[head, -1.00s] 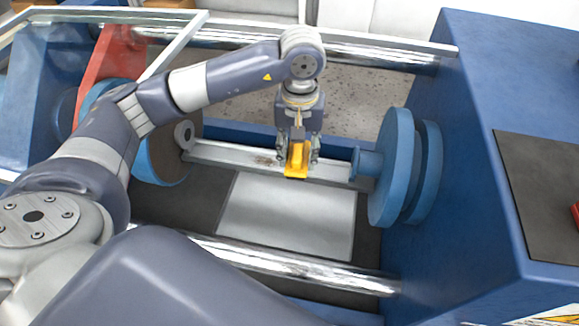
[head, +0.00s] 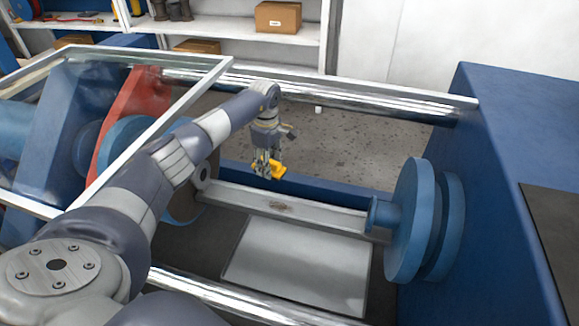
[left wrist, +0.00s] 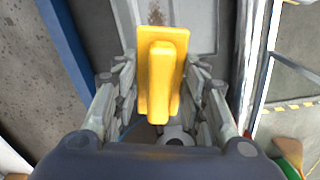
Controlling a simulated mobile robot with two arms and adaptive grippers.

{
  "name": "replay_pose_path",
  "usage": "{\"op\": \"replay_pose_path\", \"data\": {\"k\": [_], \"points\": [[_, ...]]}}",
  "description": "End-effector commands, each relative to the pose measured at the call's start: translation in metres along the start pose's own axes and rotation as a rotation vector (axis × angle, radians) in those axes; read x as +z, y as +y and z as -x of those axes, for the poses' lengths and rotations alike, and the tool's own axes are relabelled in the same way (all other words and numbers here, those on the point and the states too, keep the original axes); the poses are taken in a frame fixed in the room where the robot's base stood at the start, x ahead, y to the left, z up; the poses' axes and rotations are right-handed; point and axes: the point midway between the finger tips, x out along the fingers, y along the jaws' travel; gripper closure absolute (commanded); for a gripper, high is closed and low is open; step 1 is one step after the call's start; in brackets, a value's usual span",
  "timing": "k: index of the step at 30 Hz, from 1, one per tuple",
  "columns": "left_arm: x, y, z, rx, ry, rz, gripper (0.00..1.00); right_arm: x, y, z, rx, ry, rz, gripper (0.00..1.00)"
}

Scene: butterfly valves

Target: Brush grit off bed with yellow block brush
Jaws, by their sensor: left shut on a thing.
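The yellow block brush (head: 278,170) is in my left gripper (head: 265,168), which is shut on it. The brush also fills the middle of the left wrist view (left wrist: 161,75), between the two fingers (left wrist: 160,92). In the head view it is over the back side of the grey metal bed (head: 318,211), left of its middle. A patch of brown grit (head: 280,205) lies on the bed, to the right of and below the brush in the picture. The grit also shows beyond the brush in the left wrist view (left wrist: 157,15). My right gripper is not in view.
Blue round flanges (head: 412,222) stand at the bed's right end, beside a large blue housing (head: 510,150). A white-framed guard (head: 222,75) and a red part (head: 130,105) are at the left. Shiny bars (head: 350,93) run behind and in front. A pale plate (head: 300,265) lies before the bed.

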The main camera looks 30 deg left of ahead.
Motion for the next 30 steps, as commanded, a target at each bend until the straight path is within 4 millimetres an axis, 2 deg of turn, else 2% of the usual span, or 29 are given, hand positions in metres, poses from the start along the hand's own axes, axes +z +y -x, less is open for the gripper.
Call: {"op": "replay_pose_path", "data": {"k": [3, 9, 17, 30], "points": [[-0.028, -0.004, -0.019, -0.002, -0.001, 0.119, 0.80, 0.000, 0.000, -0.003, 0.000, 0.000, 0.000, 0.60], [-0.051, -0.009, -0.035, 0.000, -0.001, 0.219, 0.80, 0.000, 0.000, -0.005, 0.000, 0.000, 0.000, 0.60], [-0.053, -0.009, -0.045, 0.000, -0.001, 0.231, 0.80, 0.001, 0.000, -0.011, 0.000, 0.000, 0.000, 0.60], [-0.052, -0.009, -0.086, -0.001, -0.002, 0.229, 0.80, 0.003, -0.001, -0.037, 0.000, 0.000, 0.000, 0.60]]}}
